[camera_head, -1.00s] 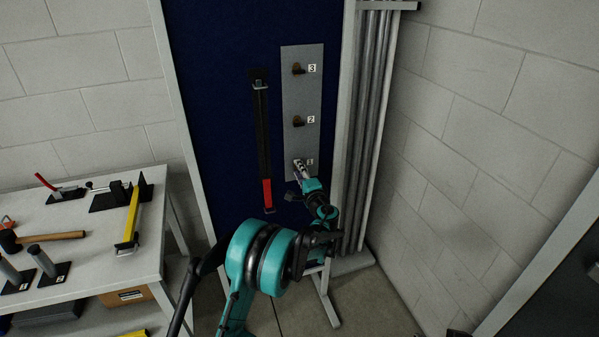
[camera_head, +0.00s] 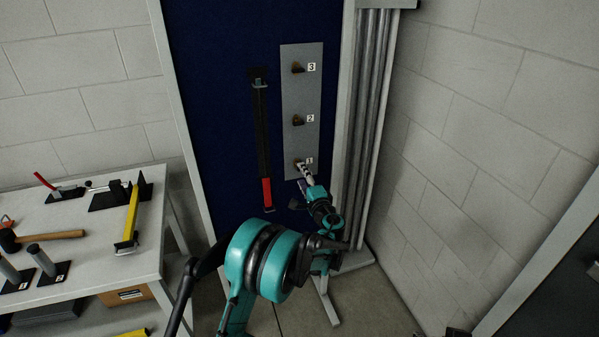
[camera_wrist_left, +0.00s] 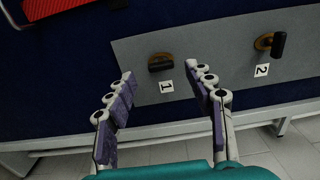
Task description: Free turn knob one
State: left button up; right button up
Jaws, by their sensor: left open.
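Knob one (camera_wrist_left: 160,62) is a dark knob on a brass-coloured base, beside a label "1" on a grey plate (camera_head: 313,92). In the head view knob one (camera_head: 299,162) is the lowest of three on the plate, partly behind the fingertips. My left gripper (camera_head: 303,172) is just in front of it. In the left wrist view my left gripper (camera_wrist_left: 164,86) is open, with the knob ahead between the spread fingertips and apart from both. My right gripper is not in view.
Knob two (camera_head: 299,120) and knob three (camera_head: 298,67) sit above on the plate. A red-handled tool (camera_head: 265,150) hangs left of it on the blue board (camera_head: 220,100). A workbench with hammers (camera_head: 90,240) stands at left; grey posts (camera_head: 370,120) stand at right.

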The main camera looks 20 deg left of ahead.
pick_arm(q)
jog(key=v, duration=0.7)
jog(key=shift+s+d, duration=0.15)
jog(key=shift+s, duration=0.1)
jog(key=s+a+r+n+g+h, duration=0.2)
jog(key=s+a+n+g, duration=0.15)
jog(key=s, duration=0.45)
jog(key=s+a+r+n+g+h, duration=0.1)
jog(key=s+a+r+n+g, duration=0.1)
jog(key=s+a, duration=0.35)
jog(key=s+d+f+n+h, duration=0.1)
jog(key=s+d+f+h, duration=0.1)
jog(key=s, duration=0.6)
jog(key=s+d+f+n+g+h, duration=0.1)
jog(key=s+d+f+n+h, duration=0.1)
jog(key=s, duration=0.6)
jog(key=s+d+f+n+g+h, duration=0.1)
jog(key=s+d+n+h, duration=0.1)
jog(key=s, duration=0.6)
jog(key=d+h, duration=0.1)
jog(key=d, duration=0.1)
jog(key=shift+s+d+f, duration=0.25)
jog(key=shift+d+f, duration=0.05)
jog(key=shift+f, duration=0.1)
jog(key=shift+n, duration=0.25)
